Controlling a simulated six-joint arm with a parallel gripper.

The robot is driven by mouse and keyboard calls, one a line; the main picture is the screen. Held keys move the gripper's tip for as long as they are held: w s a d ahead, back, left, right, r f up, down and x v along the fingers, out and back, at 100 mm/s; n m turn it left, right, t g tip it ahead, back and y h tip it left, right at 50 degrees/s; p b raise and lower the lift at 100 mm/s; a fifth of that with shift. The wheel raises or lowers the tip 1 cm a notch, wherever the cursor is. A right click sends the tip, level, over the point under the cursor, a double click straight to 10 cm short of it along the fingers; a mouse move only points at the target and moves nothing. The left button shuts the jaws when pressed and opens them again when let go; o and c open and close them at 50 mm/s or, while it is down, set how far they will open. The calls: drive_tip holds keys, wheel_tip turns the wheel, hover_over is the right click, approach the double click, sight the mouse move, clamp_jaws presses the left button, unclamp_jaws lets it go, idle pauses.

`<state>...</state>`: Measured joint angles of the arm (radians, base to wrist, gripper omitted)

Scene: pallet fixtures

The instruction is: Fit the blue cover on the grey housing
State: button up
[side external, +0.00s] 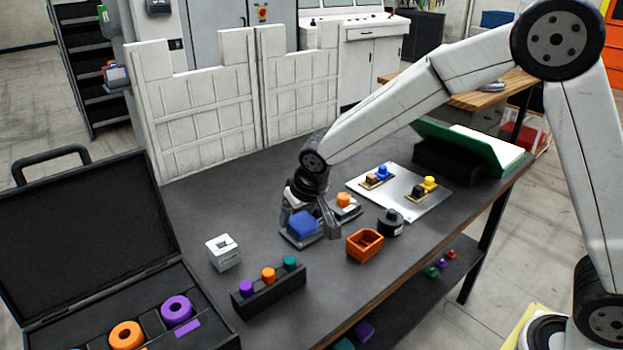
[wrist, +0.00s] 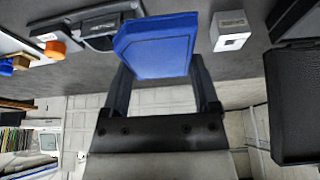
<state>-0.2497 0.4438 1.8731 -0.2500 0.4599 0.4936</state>
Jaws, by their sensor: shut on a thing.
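The blue cover (side external: 303,224) is held between the two fingers of my gripper (side external: 312,226). It fills the middle of the wrist view (wrist: 155,48), with a finger on each side. In the side view it is low over a grey fixture plate (side external: 289,241) on the table. I cannot tell whether it touches what is below it. The grey housing cannot be picked out with certainty; the cover and fingers hide the middle of that plate. A grey fixture (wrist: 95,30) shows beside the cover in the wrist view.
A fixture with an orange piece (side external: 344,200) stands close behind my gripper. An orange open box (side external: 365,244) and a black round part (side external: 391,223) are to the right. A pale slotted cube (side external: 223,252) and a black rack (side external: 270,293) are nearer the front left.

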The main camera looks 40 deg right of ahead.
drive_tip(key=w+d+n+g+y, duration=0.4)
drive_tip(key=w+d+n, duration=0.4)
drive_tip(key=n, duration=1)
drive_tip(key=shift+d+r+y, duration=0.2)
drive_tip(key=shift+d+y, duration=0.1)
drive_tip(key=shift+d, duration=0.4)
drive_tip(key=shift+w+f, duration=0.1)
drive_tip(key=shift+f, duration=0.1)
drive_tip(key=shift+f, duration=2.55)
drive_tip(key=shift+f, duration=1.45)
idle(1.3)
